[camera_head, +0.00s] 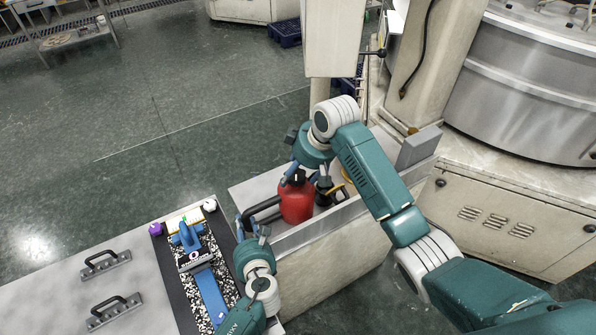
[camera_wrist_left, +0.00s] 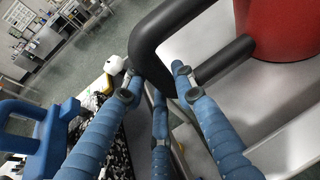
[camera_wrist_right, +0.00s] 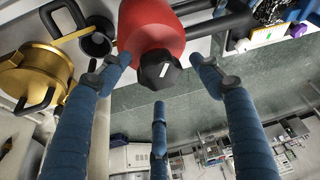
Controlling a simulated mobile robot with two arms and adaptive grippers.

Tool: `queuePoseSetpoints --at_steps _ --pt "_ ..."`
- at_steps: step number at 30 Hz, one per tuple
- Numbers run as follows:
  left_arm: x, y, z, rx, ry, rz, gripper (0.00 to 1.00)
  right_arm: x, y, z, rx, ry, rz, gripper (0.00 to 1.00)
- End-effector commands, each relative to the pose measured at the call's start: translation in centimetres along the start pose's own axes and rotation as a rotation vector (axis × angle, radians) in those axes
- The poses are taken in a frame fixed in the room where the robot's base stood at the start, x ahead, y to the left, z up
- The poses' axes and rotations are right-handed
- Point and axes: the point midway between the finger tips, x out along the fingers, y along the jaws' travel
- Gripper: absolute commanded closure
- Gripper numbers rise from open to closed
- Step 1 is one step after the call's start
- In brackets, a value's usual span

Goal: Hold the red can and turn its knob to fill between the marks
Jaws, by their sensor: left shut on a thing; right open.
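The red can (camera_head: 297,203) stands in the tray of the bench, with a black knob (camera_head: 298,177) on top and a black bar handle (camera_head: 262,211) reaching left. In the left wrist view my left gripper (camera_wrist_left: 155,82) is shut on the black handle (camera_wrist_left: 185,62), with the red body (camera_wrist_left: 278,28) at the upper right. My right gripper (camera_wrist_right: 157,85) is open above the can, its fingers spread around the knob (camera_wrist_right: 160,70) without visibly touching it. The knob has a white pointer line. I cannot make out any fill marks.
Beside the can are a brass pot (camera_wrist_right: 38,78) and a black cup (camera_wrist_right: 97,45). A grey block (camera_head: 418,148) stands at the tray's right end.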

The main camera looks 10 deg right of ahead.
Motion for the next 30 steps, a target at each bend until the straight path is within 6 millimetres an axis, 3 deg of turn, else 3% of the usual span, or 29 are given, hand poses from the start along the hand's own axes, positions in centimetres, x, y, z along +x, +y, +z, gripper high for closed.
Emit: queuePoseSetpoints --at_steps 10,17,30 --pt "-0.01 0.02 -0.11 0.002 0.002 0.000 1.00 0.48 -0.01 0.02 -0.001 0.000 0.000 0.36" --pt "-0.02 -0.02 -0.11 0.003 0.001 -0.001 1.00 0.45 -0.03 -0.03 -0.001 0.001 0.000 0.79" --pt "-0.07 -0.16 -0.11 0.004 0.001 -0.004 1.00 0.37 -0.16 -0.23 0.032 0.005 0.013 0.80"
